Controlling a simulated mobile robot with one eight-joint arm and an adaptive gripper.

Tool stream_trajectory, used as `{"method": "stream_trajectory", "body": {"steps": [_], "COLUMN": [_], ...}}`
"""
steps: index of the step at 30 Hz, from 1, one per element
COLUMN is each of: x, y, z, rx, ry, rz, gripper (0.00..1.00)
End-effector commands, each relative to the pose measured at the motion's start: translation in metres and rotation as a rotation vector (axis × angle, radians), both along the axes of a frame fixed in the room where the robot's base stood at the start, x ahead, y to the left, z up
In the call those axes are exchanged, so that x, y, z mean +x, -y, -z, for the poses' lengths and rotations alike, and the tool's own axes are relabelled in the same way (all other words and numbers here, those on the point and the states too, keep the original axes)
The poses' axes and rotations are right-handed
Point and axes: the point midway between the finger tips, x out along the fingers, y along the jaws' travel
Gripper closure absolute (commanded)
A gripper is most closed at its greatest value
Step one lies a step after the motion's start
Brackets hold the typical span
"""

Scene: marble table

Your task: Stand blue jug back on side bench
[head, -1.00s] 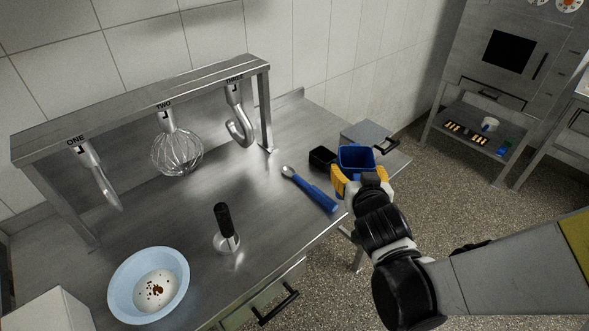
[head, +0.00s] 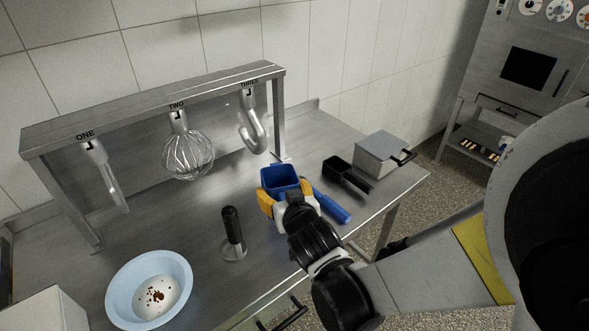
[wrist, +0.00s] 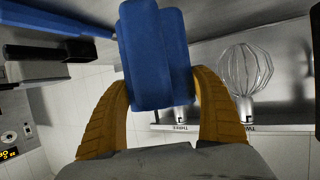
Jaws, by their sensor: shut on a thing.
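The blue jug (head: 281,179) is held between the yellow fingers of my gripper (head: 283,195), over the middle of the metal table (head: 190,230). Its open top faces up and it looks about upright. In the wrist view the jug (wrist: 155,50) fills the space between the two fingers (wrist: 160,100), which are closed on its sides. I cannot tell how high its base is above the table. A low metal stand (head: 468,147) is at the far right below an oven; I cannot tell whether it is the side bench.
A blue-handled utensil (head: 334,208) lies right beside the jug. A black scoop (head: 338,166) and a grey lidded box (head: 382,150) stand right. A black-handled tool (head: 232,228) and pale blue bowl (head: 122,290) stand front left.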

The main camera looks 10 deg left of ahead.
Motion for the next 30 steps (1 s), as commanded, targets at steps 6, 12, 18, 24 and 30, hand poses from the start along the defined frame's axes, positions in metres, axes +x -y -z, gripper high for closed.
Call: {"method": "stream_trajectory", "body": {"steps": [6, 12, 18, 24, 30], "x": [0.003, 0.003, 0.003, 0.003, 0.003], "y": [-0.020, -0.020, -0.019, -0.019, -0.019], "z": [0.013, 0.040, 0.053, 0.053, 0.054], "rx": [0.000, 0.000, 0.000, 0.000, 0.000], "ry": [0.000, 0.000, 0.000, 0.000, -0.001], "rz": [0.000, 0.001, 0.001, 0.001, 0.001], "gripper": [0.57, 0.57, 0.57, 0.57, 0.01]}}
